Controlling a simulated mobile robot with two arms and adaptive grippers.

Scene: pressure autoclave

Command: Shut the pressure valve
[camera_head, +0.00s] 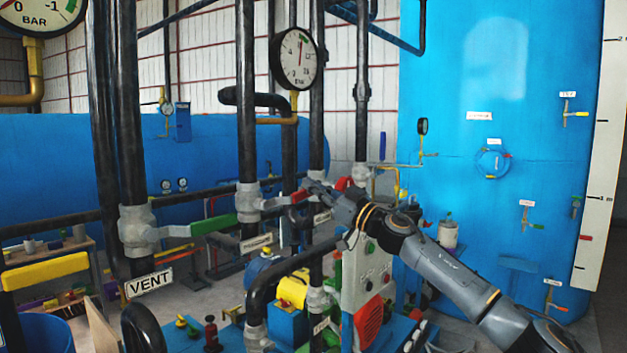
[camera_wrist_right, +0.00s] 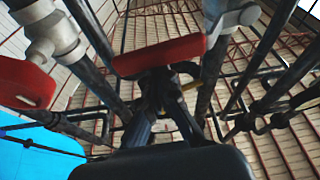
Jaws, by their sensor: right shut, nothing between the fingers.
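A valve with a pale grey body (camera_head: 248,198) sits on a black vertical pipe in the middle of the head view. Its lever runs right to a red handle (camera_head: 299,196). The label below (camera_head: 256,243) is too small to read, so I cannot confirm it is the pressure valve. My right gripper (camera_head: 312,187) is shut and empty at the handle's right end. In the right wrist view, a red handle (camera_wrist_right: 160,55) lies across just beyond the shut fingertips (camera_wrist_right: 158,82); contact is unclear. My left gripper is not in view.
The vent valve (camera_head: 137,232) with a green handle (camera_head: 214,224) stands left. Another valve (camera_head: 318,182) stands close behind my right gripper. A second red handle (camera_wrist_right: 24,83) is left in the wrist view. Black pipes crowd the area. A gauge (camera_head: 298,58) hangs above.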

